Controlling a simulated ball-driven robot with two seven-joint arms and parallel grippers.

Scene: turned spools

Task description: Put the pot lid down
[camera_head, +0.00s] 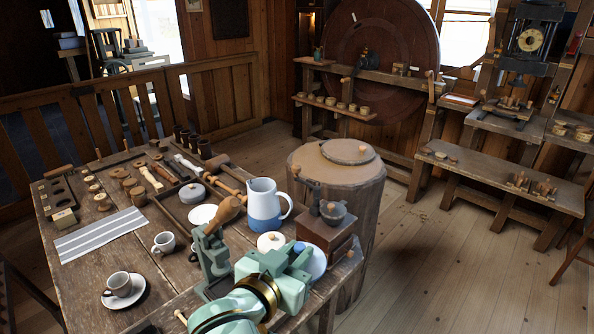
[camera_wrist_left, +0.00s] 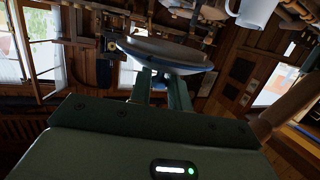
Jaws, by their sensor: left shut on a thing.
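My left gripper (camera_head: 300,260) reaches over the near right part of the wooden table in the head view. It is shut on the pot lid (camera_head: 317,264), a pale blue and white disc partly hidden behind the gripper. The gripped part is mostly hidden between the fingers. I cannot tell whether the lid touches anything below. My right gripper is not in view.
A green stand (camera_head: 212,262), a white round thing with a wooden knob (camera_head: 271,241), a white-blue jug (camera_head: 264,207) and a wooden grinder (camera_head: 325,236) crowd round the gripper.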

